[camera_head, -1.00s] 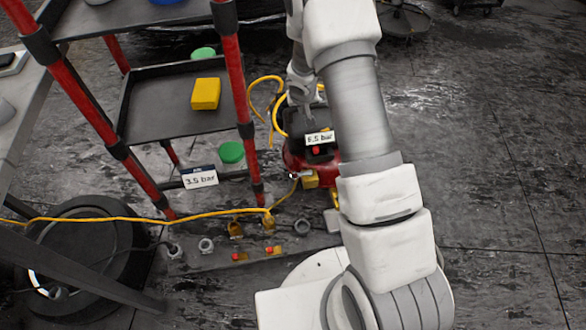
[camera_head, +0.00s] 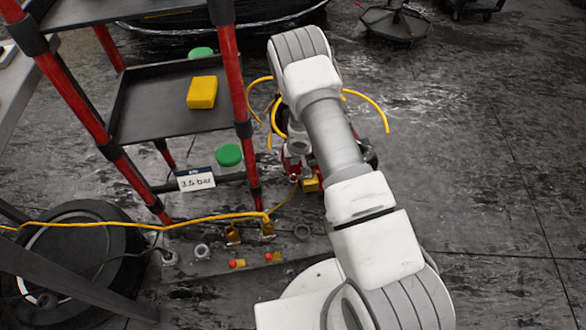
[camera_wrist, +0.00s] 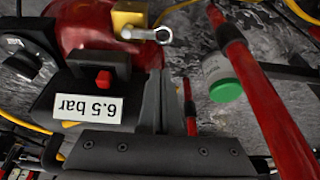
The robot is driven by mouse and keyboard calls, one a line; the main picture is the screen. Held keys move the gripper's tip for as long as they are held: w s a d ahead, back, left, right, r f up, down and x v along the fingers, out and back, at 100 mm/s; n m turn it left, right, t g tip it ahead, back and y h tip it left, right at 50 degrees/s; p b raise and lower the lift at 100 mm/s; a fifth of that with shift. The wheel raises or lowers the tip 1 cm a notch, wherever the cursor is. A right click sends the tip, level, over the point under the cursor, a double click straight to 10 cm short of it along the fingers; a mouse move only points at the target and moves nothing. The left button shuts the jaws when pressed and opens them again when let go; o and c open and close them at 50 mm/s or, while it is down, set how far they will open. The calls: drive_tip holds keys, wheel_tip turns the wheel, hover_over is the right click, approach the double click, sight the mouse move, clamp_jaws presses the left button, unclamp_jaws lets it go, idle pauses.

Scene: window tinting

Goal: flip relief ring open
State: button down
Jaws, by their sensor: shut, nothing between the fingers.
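The relief ring (camera_wrist: 163,35) is a small pale metal ring on a stem at a brass block (camera_wrist: 130,17) on the red compressor tank (camera_wrist: 85,28). My gripper (camera_wrist: 160,74) is shut and empty. In the wrist view its fingertips show below the ring, apart from it in the picture; the depth between them is unclear. The compressor carries a "6.5 bar" label (camera_wrist: 87,108) and a red switch (camera_wrist: 103,79). In the head view my arm hides most of the compressor (camera_head: 290,170); the brass block shows there too (camera_head: 311,184).
A red-posted rack (camera_head: 240,85) stands left of the compressor, one post (camera_wrist: 262,95) close by. A green-lidded jar (camera_wrist: 222,82) is near that post. Yellow hoses (camera_head: 370,103) loop around the compressor. A black dial (camera_wrist: 22,65) is left in the wrist view. Floor at right is open.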

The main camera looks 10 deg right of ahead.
sight(294, 174)
drive_tip(key=b+x, duration=0.2)
drive_tip(key=x, duration=0.5)
drive_tip(key=shift+f, duration=0.25)
drive_tip(key=shift+p+x, duration=0.3)
drive_tip(key=shift+x, duration=0.8)
drive_tip(key=shift+d, duration=0.1)
